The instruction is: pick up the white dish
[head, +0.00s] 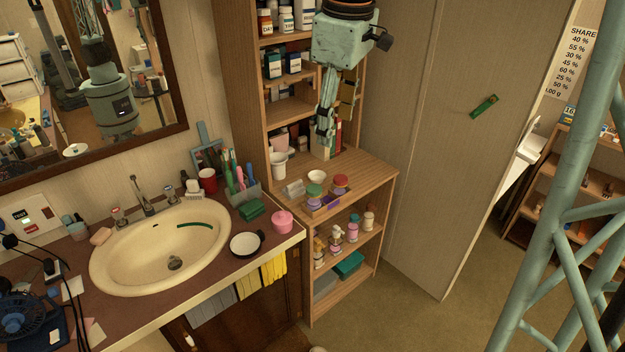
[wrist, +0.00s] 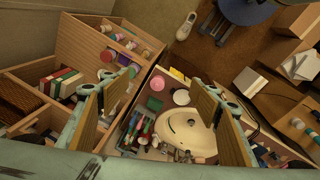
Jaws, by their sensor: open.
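A shallow white dish (head: 245,243) lies on the brown counter to the right of the sink, with a dark shape beside its rim. In the wrist view, the white dish (wrist: 181,97) shows between my fingers, well beyond them. A small white bowl (head: 317,177) also stands on the wooden shelf top. My gripper (head: 324,135) hangs in front of the wooden shelves, up and to the right of the dish and apart from it. In the wrist view, my gripper (wrist: 164,72) has its fingers spread wide, with nothing between them.
The sink (head: 160,250) is left of the dish. A pink pot (head: 283,222), green cloths (head: 251,210) and a brush holder (head: 243,194) stand close by. The wooden shelf unit (head: 365,178) adjoins the counter, bearing jars and a white cup (head: 279,165).

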